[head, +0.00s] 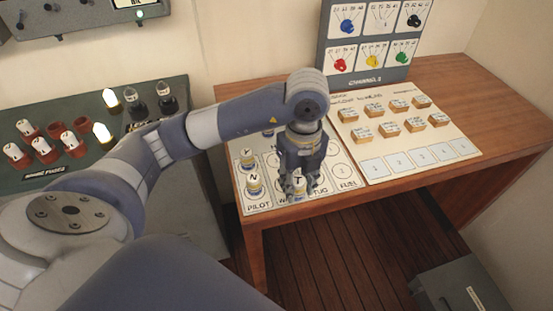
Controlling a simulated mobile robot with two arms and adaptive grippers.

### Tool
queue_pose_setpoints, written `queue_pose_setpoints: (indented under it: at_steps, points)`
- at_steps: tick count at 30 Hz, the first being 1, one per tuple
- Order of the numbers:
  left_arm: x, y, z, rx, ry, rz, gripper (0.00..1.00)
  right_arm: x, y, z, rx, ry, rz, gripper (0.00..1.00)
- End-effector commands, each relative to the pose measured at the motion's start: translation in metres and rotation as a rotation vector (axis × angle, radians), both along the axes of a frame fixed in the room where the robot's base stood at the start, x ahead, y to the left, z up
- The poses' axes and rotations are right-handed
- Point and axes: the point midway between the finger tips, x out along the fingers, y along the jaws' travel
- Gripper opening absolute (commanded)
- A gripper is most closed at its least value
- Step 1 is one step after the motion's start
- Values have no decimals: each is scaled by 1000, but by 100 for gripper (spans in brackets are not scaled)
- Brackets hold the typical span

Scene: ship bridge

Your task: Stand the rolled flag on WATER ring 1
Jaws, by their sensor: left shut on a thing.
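The white flag card (342,199) lies at the left of the wooden desk, with columns of rings marked PILOT, TUG and FUEL; the label starting with W is partly covered. My left gripper (299,187) points down over the front of the W and TUG columns. It is shut on a rolled flag marked T (299,181), which looks upright. Whether its base touches the card I cannot tell. WATER ring 1 is hidden or too small to make out. My right gripper is out of view.
Another rolled flag (268,131) is partly behind my left arm. To the right, a board (466,147) carries several wooden blocks. A panel with coloured knobs (368,80) stands behind. A fuse console (60,180) is at the left.

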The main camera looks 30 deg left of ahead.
Motion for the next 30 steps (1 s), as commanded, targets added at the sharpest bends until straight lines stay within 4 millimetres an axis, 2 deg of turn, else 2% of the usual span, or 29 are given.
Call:
queue_pose_setpoints:
  at_steps: [6,11,14,24,30]
  points:
    - [-2,3,-4,-1,0,242,11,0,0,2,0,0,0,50]
    - [1,8,-5,0,-1,312,11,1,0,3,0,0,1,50]
    - [12,20,-6,0,2,324,11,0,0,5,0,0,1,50]
    - [69,88,-12,1,1,323,11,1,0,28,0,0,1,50]
    - [94,115,-16,-1,0,318,11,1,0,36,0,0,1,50]
